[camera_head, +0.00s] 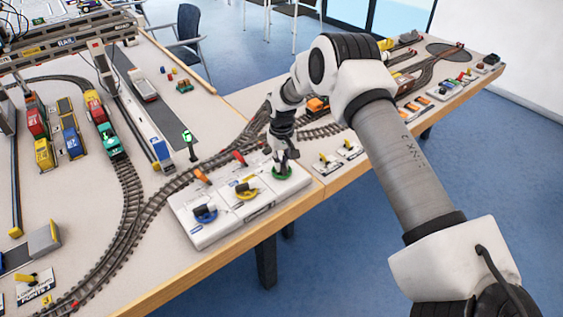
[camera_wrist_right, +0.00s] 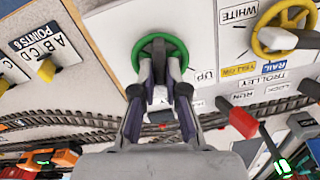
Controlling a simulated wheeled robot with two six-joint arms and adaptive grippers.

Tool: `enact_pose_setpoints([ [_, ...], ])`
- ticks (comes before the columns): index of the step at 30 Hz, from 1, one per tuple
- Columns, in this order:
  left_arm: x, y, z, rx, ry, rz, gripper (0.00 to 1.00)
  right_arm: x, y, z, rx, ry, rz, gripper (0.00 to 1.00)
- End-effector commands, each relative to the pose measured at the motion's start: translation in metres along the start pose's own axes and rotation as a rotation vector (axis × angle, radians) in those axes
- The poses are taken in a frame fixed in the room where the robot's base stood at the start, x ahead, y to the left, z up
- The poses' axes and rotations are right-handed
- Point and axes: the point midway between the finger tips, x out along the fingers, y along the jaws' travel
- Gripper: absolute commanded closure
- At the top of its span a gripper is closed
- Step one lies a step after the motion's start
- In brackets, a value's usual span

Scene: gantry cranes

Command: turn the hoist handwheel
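A green handwheel (camera_head: 282,175) sits at the right end of a white control panel. It also shows in the right wrist view (camera_wrist_right: 181,47), with the label "UP" beside it. My right gripper (camera_head: 283,160) points down at this wheel. In the right wrist view its two fingertips (camera_wrist_right: 160,68) are over the wheel's centre, a small gap apart and inside the near rim. The fingers cover the hub, so I cannot tell whether they hold it. A yellow handwheel (camera_head: 246,190) and a blue handwheel (camera_head: 205,213) sit further left on the panel. My left gripper is not in view.
The white panel (camera_head: 237,230) lies along the table's front edge. Red and orange levers (camera_head: 239,157) stand behind the wheels. Curved track (camera_head: 131,200) runs behind and left of the panel. A small panel with yellow switches (camera_head: 325,162) lies right of it. Toy trains (camera_head: 105,130) stand further left.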

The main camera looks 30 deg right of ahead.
Motion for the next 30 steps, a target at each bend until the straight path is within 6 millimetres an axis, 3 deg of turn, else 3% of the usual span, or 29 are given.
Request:
enact_pose_setpoints([
  [14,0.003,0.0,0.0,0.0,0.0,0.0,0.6,0.001,0.0,0.0,-0.078,-0.001,0.0,1.0],
  [30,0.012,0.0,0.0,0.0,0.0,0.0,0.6,0.001,-0.001,0.0,-0.518,0.0,0.0,1.0],
])
